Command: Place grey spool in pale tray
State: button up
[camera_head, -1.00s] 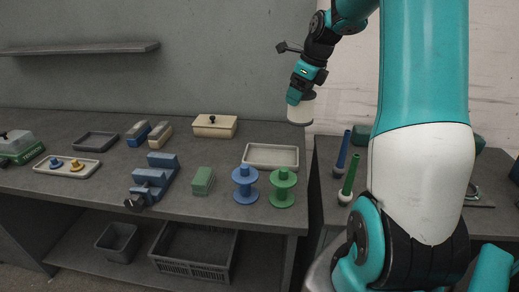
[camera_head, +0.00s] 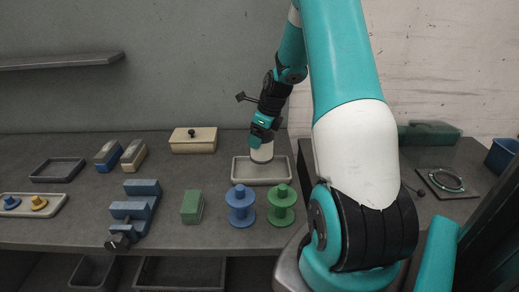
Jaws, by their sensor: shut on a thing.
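The grey spool (camera_head: 262,154) looks pale grey and hangs upright below my gripper (camera_head: 263,140). My gripper points down and is shut on the spool's upper part, which the fingers hide. The pale tray (camera_head: 281,173) is an empty, shallow rectangular tray on the table. The spool shows in front of the tray's back and middle part. I cannot tell whether it touches the tray floor or hangs just above it.
A blue spool (camera_head: 240,206) and a green spool (camera_head: 281,205) stand in front of the tray. A lidded cream box (camera_head: 194,140) is behind left. A green block (camera_head: 192,207) and a blue stepped block (camera_head: 134,211) lie left. A second pale tray (camera_head: 57,205) holds small pieces.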

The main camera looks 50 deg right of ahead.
aim_at(260, 151)
jog(key=shift+f+p, duration=0.35)
jog(key=shift+f, duration=2.65)
jog(key=shift+f, duration=0.15)
jog(key=o, duration=0.8)
jog(key=b+v, duration=0.1)
jog(key=v, duration=1.1)
jog(key=a+r+n+g+y, duration=0.1)
jog(key=a+r+n, duration=0.3)
jog(key=a+n, duration=0.8)
jog(key=a+r+n+y, duration=0.1)
jog(key=a+r+n, duration=0.45)
jog(key=a, duration=0.95)
jog(key=s+a+r+n+g+y, duration=0.1)
jog(key=s+a+n+g, duration=0.1)
jog(key=s+a+n, duration=1.3)
jog(key=s+n, duration=0.2)
jog(key=n, duration=0.5)
jog(key=shift+s+a, duration=0.15)
jog(key=shift+s, duration=0.1)
